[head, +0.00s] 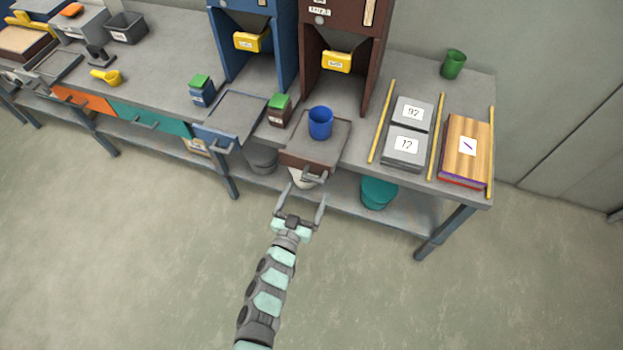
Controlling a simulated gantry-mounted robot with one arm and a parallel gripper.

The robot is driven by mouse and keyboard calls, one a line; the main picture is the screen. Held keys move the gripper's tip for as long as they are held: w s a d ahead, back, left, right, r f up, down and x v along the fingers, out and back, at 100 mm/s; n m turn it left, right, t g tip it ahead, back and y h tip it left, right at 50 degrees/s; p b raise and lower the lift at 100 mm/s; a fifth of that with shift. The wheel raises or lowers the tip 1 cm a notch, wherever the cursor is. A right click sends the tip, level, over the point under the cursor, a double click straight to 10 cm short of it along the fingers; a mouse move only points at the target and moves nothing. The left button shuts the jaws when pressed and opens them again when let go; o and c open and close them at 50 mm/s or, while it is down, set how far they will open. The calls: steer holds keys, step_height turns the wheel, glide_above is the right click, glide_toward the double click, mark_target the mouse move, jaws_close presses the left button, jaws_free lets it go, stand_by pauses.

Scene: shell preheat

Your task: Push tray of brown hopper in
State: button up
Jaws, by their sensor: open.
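The brown hopper (373,50) stands at the back of the bench, with a yellow labelled chute (337,61) on its front. Its brown tray (331,152) sticks out over the bench's front edge, with a grey handle on its front. A blue cup (321,123) stands on the tray. My gripper (303,194) is open, its two fingers pointing at the tray front, just below and around the handle (315,176). I cannot tell whether the fingers touch the handle.
The blue hopper's tray (232,117) also sticks out, to the left. A small brown box with a green lid (279,109) stands beside the brown tray. Grey numbered blocks (405,147) and yellow rods lie to the right. The floor in front is clear.

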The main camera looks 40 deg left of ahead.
mark_target(312, 181)
steer(key=x, duration=0.6)
steer(key=shift+w+a, duration=0.1)
steer(key=shift+w, duration=0.1)
jaws_close()
stand_by(0.9)
